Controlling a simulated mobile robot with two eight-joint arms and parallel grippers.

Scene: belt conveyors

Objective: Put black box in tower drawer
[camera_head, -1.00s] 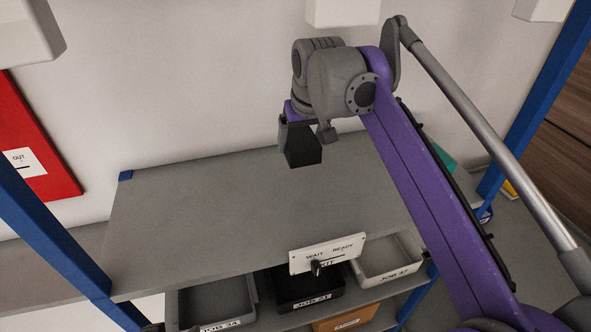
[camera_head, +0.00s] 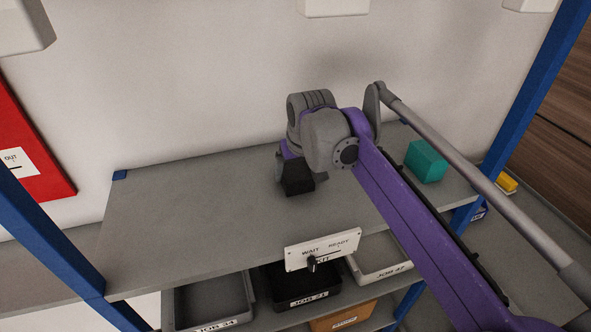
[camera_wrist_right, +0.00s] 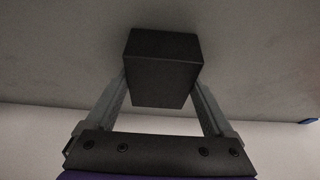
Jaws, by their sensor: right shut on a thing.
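The black box (camera_head: 298,178) is held by my right gripper (camera_head: 298,182) over the grey top shelf (camera_head: 190,215). In the right wrist view, the black box (camera_wrist_right: 162,60) sits between the two fingers of my right gripper (camera_wrist_right: 160,85), which is shut on it. The box is close to the shelf surface; I cannot tell whether it touches it. Below the shelf front are open trays: a grey one labelled JOB 34 (camera_head: 220,325), a black one labelled JOB 21 (camera_head: 305,300) and a light one labelled JOB 37 (camera_head: 385,270). My left gripper is out of view.
A teal box (camera_head: 426,162) stands on the shelf's right end, behind my right arm. A WAIT/READY sign with a slider (camera_head: 322,249) is on the shelf's front edge. Blue posts (camera_head: 50,235) flank the shelf. The left part of the shelf top is clear.

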